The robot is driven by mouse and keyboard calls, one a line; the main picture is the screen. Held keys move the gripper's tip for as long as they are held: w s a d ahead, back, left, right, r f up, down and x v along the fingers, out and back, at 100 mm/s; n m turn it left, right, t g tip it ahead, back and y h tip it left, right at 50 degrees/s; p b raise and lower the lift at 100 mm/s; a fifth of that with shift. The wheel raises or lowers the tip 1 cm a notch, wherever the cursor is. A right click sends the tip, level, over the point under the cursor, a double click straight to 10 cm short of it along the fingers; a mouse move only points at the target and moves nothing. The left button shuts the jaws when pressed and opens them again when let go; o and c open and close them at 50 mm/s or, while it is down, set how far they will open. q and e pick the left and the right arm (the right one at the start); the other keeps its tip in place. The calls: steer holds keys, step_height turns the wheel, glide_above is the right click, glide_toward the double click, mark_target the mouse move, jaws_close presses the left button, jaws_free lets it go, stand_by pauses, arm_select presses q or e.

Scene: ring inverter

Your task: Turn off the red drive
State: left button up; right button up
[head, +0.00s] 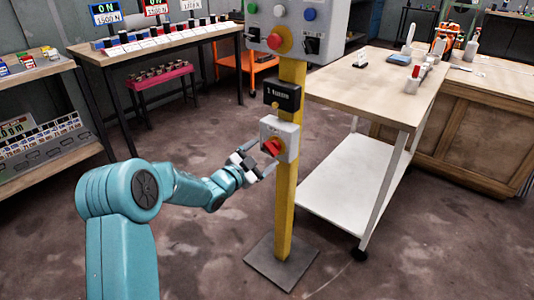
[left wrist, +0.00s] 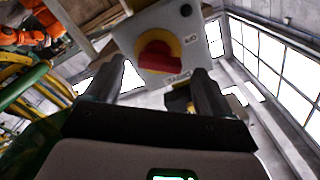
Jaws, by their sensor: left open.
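A red rotary switch (head: 272,147) with a yellow ring sits on a grey box (head: 289,140) on the yellow post. In the left wrist view the red knob (left wrist: 158,57) shows ahead, between and beyond the fingertips, with lettering on the box face. My left gripper (head: 259,160) is in front of the box, just left of the knob, with its fingers apart; in the left wrist view its two fingers (left wrist: 152,84) are spread and hold nothing. Whether a finger touches the knob is not clear. My right gripper is not in view.
The yellow post (head: 285,205) stands on a dark floor plate (head: 283,261). Above are a small black display (head: 283,95) and a control panel (head: 297,20) with buttons. A wheeled table (head: 370,85) stands close on the right. The floor at left is clear.

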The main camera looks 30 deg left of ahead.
mark_target(272, 148)
arm_select(q)
steer(key=shift+w+d, duration=0.1)
steer(key=shift+w, duration=1.25)
steer(key=c, duration=1.1)
steer(key=shift+o, duration=0.2)
steer(key=shift+n, duration=0.4)
steer(key=n, duration=0.2)
steer(key=shift+n, duration=0.3)
steer(key=shift+f+n, duration=0.1)
steer(key=shift+n, duration=1.7)
